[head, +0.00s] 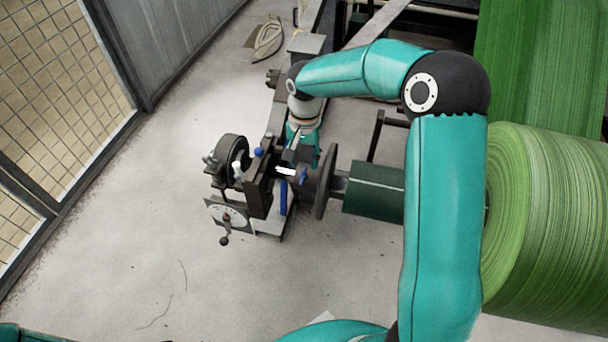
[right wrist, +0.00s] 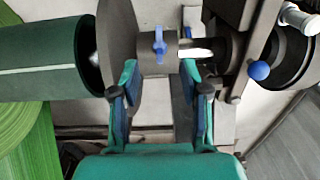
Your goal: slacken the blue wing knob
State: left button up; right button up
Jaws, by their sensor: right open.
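The blue wing knob (right wrist: 159,43) stands on a dark cylindrical collar beside a round dark flange, in the right wrist view. It also shows in the head view (head: 303,176), small, just left of the flange. My right gripper (right wrist: 159,74) is open, its two blue-lined fingers spread to either side below the knob in the picture. The knob lies in line with the gap, beyond the fingertips, and no contact shows. In the head view my right gripper (head: 298,152) reaches the mechanism from behind, partly hidden among dark parts. My left gripper is out of view.
A blue ball knob (right wrist: 258,70) and a white handle (right wrist: 299,19) stand close on the right. The flange (right wrist: 116,45) and dark green core (right wrist: 45,58) are on the left. A large green roll (head: 545,225) stands right of the mechanism. The left floor is open.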

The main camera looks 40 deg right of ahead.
aim_at(303, 171)
notch_tip(303, 171, down, 6)
jog(key=shift+f+b, duration=0.25)
jog(key=shift+b, duration=0.25)
